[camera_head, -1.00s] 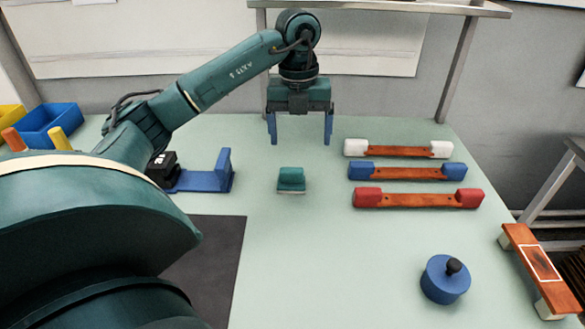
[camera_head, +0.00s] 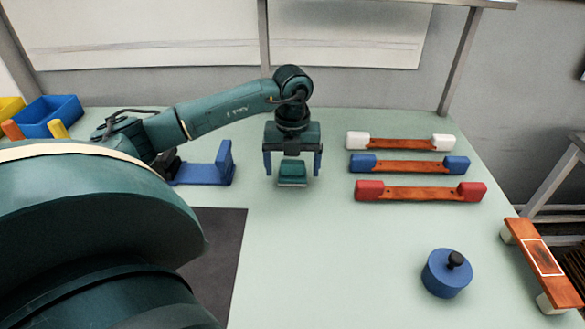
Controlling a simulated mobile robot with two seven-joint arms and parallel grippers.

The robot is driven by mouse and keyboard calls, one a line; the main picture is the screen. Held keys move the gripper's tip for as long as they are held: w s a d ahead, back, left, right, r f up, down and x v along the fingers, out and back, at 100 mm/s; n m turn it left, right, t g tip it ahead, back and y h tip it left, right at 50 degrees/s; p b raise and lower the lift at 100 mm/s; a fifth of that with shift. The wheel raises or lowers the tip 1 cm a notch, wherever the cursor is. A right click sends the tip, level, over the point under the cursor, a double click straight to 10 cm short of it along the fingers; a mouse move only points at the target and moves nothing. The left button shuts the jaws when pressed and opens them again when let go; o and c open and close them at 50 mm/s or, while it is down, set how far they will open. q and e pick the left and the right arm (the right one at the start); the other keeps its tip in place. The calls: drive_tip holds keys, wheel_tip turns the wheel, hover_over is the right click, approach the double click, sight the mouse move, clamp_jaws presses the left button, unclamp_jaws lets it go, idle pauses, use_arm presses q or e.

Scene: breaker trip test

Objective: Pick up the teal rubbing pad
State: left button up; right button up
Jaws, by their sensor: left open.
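The teal rubbing pad (camera_head: 292,174) lies on the pale green table, near the middle, with a lighter strip along its lower edge. My left gripper (camera_head: 292,168) is open above and around it, with one blue finger to the pad's left and one to its right. A gap shows between each finger and the pad. I cannot tell whether the fingertips touch the table. My right gripper is not in view.
Bars with white (camera_head: 400,143), blue (camera_head: 408,165) and red (camera_head: 420,191) ends lie to the right. A blue round block with a black knob (camera_head: 446,274) stands at front right. A blue bracket (camera_head: 208,169) is left of the gripper. A dark mat (camera_head: 222,262) lies front left.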

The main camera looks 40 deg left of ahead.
sight(293, 162)
use_arm(q)
drive_tip(key=shift+f, duration=0.5)
drive_tip(key=c, duration=1.1)
drive_tip(key=shift+r, duration=0.1)
wheel_tip(293, 162, up, 10)
drive_tip(key=shift+f, duration=0.1)
